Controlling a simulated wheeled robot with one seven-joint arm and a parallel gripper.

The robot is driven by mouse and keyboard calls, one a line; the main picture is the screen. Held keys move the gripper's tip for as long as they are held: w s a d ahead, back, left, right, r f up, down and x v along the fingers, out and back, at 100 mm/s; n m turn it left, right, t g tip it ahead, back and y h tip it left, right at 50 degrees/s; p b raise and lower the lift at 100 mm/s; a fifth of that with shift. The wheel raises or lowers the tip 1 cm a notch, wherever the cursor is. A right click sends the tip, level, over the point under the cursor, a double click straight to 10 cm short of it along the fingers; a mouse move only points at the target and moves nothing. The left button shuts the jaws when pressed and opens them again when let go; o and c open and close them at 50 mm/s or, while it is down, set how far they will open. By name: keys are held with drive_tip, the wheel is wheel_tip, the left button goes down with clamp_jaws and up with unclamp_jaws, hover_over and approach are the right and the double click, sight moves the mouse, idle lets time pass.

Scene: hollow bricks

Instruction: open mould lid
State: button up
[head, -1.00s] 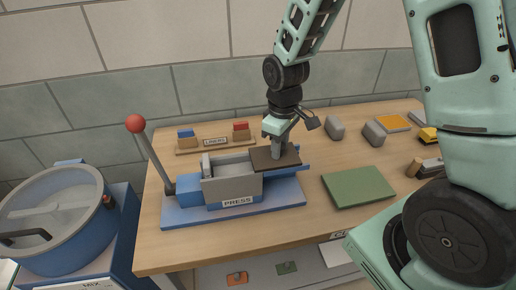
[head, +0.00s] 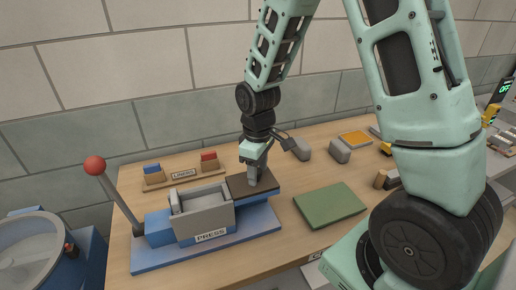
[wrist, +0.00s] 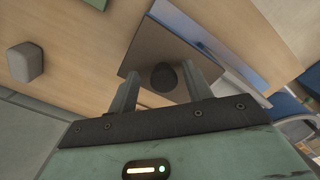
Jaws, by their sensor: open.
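The blue press (head: 160,256) stands on the wooden table with a grey mould box (head: 207,220) whose hollow top is uncovered. The dark brown mould lid (head: 238,184) lies flat to the right of the box, on the press's blue side support. The lid also shows in the wrist view (wrist: 150,52), with a dark round knob (wrist: 163,76) on it. My gripper (head: 257,180) is over the lid, pointing down. In the wrist view its fingers (wrist: 163,92) are apart, one on each side of the knob; contact cannot be told.
A red-balled lever (head: 95,166) rises at the press's left. Behind are small blue (head: 152,168) and red (head: 209,156) blocks on a labelled stand. A green mat (head: 330,205) lies right of the press, with grey blocks (head: 340,150) behind it.

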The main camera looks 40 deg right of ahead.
wheel_tip(320, 180, up, 17)
drive_tip(key=b, duration=0.2)
idle(0.6)
